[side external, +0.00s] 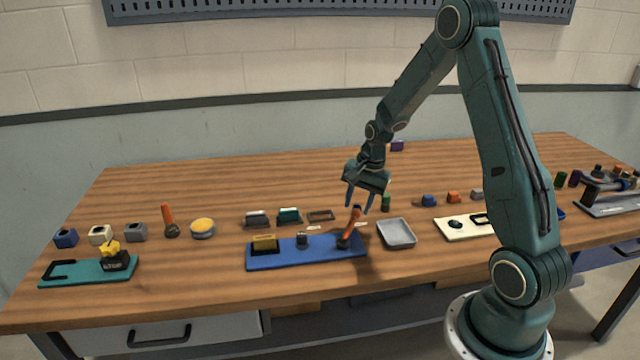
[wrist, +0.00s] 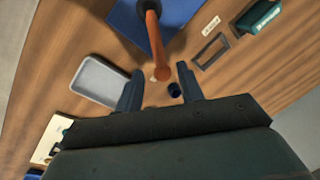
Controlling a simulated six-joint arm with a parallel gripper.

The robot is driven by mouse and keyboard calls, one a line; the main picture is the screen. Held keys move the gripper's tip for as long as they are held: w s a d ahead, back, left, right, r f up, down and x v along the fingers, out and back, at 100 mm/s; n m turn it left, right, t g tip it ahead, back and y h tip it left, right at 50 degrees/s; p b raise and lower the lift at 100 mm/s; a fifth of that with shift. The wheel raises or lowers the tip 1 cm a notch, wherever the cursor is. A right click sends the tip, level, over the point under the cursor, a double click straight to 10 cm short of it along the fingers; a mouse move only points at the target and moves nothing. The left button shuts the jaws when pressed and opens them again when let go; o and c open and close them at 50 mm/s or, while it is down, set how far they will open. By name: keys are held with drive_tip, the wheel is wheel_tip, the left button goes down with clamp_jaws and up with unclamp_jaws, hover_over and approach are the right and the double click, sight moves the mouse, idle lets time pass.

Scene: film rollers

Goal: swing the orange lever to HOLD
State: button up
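An orange lever (side external: 351,227) stands tilted at the right end of a blue base (side external: 285,256), its top leaning right. My gripper (side external: 358,208) is open, pointing down around the lever's top. In the wrist view the lever (wrist: 155,42) reaches up to the gap between my spread fingers (wrist: 160,69), with space on both sides; I cannot tell whether they touch it. A small dark cylinder (wrist: 174,89) also shows between the fingers.
A grey tray (side external: 396,234) stands just right of the blue base. A green block (side external: 386,202) is behind it. A teal plate (side external: 75,272) lies at the front left.

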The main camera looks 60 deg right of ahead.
wheel_tip(320, 180, up, 7)
drive_tip(key=s, duration=0.1)
drive_tip(key=shift+s+d+r, duration=0.15)
idle(0.3)
drive_tip(key=s+a+r+n+t, duration=0.1)
drive_tip(key=s+a+r+n, duration=0.25)
drive_tip(key=a+r, duration=0.25)
drive_tip(key=s+a+r+n, duration=0.2)
drive_tip(key=a+r+n, duration=0.2)
drive_tip(key=a+r, duration=0.2)
drive_tip(key=s+a+r+n+t, duration=0.2)
drive_tip(key=s+a+n, duration=0.6)
drive_tip(key=s, duration=0.5)
drive_tip(key=shift+s+a+r+t, duration=0.3)
drive_tip(key=shift+a+r, duration=0.4)
